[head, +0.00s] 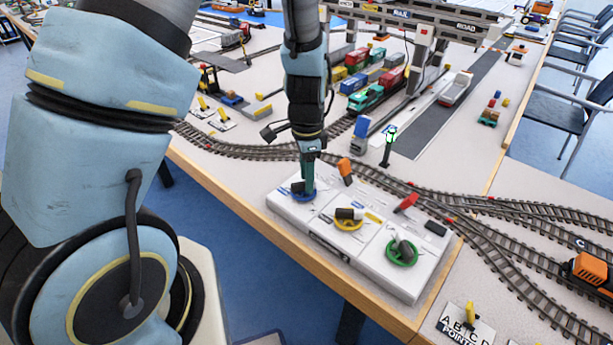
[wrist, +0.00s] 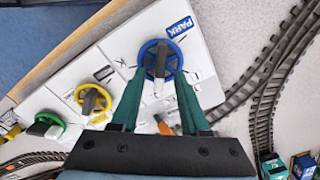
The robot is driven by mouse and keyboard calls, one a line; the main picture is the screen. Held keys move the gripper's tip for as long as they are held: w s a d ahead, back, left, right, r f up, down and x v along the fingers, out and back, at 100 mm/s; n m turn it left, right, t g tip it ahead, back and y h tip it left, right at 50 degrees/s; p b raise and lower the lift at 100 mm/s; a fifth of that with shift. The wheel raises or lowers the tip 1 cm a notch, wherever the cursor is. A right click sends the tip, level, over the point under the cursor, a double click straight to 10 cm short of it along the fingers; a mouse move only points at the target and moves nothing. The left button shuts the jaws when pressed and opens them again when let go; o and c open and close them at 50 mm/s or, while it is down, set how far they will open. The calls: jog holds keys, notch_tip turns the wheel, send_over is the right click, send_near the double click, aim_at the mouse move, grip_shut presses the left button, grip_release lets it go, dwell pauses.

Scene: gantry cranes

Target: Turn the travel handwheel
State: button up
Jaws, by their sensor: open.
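A white control box (head: 334,243) at the table edge carries three handwheels in a row. The blue handwheel (wrist: 147,48) has a dark grip bar (wrist: 160,60) across it, and a blue PARK tag lies beside it. The yellow handwheel (head: 349,226) is in the middle, and the green handwheel (head: 405,264) is at the near right end. I cannot read which one is labelled travel. My gripper (wrist: 162,76) points down at the blue handwheel, its open green fingers on either side of the grip bar. Contact cannot be told. In the head view my gripper (head: 308,188) partly hides this wheel.
An orange lever (head: 345,168) and a red lever (head: 406,202) stand along the back of the box. Model railway track (head: 350,163) runs close behind it. A small green lamp post (head: 389,145) and the gantry crane (head: 424,45) stand farther back.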

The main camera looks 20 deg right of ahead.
jog(key=shift+f, duration=0.55)
grip_shut()
